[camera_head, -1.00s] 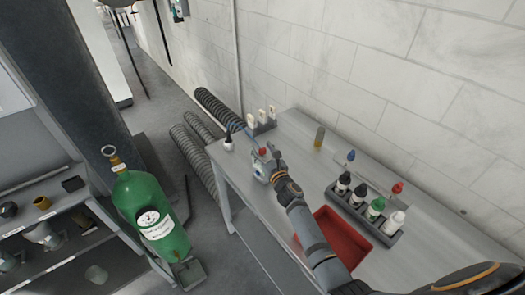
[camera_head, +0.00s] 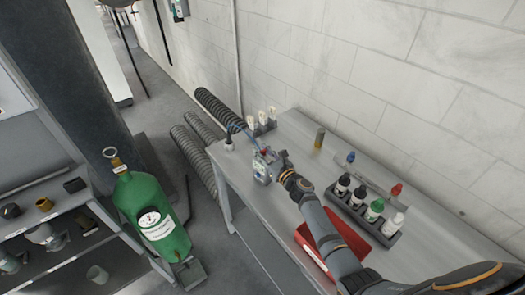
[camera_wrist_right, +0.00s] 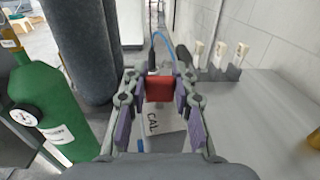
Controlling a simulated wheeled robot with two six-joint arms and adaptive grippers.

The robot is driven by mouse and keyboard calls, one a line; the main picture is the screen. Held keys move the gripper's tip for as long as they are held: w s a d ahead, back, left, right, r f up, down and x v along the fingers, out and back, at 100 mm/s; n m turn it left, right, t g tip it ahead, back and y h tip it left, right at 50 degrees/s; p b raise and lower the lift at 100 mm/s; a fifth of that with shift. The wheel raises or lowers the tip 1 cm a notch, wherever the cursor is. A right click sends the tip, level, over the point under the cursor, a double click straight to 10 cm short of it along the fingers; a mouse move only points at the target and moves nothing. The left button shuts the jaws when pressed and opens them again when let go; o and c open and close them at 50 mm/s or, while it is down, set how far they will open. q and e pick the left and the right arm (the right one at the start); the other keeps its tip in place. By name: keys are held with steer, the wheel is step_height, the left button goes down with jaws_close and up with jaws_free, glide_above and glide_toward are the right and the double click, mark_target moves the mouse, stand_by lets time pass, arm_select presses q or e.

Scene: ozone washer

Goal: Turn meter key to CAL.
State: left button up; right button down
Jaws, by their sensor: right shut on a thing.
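The meter (camera_head: 261,172) is a small pale box on the grey bench, near its far left end. Its red key (camera_wrist_right: 159,89) sits between the fingers of my right gripper (camera_wrist_right: 160,97) in the right wrist view. The gripper is shut on the key from both sides. The white face of the meter, with the printed word CAL (camera_wrist_right: 152,123), shows just below the key. In the head view my right gripper (camera_head: 270,158) covers part of the meter's top. Which mark the key points at cannot be told. My left gripper is not in view.
A red tray (camera_head: 313,258) lies under my right forearm. A rack of dropper bottles (camera_head: 388,230) stands to its right. White holders (camera_head: 262,118) stand behind the meter, with a blue tube nearby. A green cylinder (camera_head: 150,215) stands on the floor to the left.

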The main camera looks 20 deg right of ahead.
steer(key=n+g+y, duration=0.1)
steer(key=n+y, duration=0.1)
steer(key=y, duration=0.1)
steer(key=shift+b, duration=0.4)
stand_by(0.7)
steer(key=c, duration=1)
jaws_free()
steer(key=shift+r, duration=0.1)
steer(key=shift+c, duration=0.2)
steer(key=shift+s+d, duration=0.15)
steer(key=shift+s, duration=0.05)
steer(key=v, duration=1.1)
steer(key=shift+s, duration=0.25)
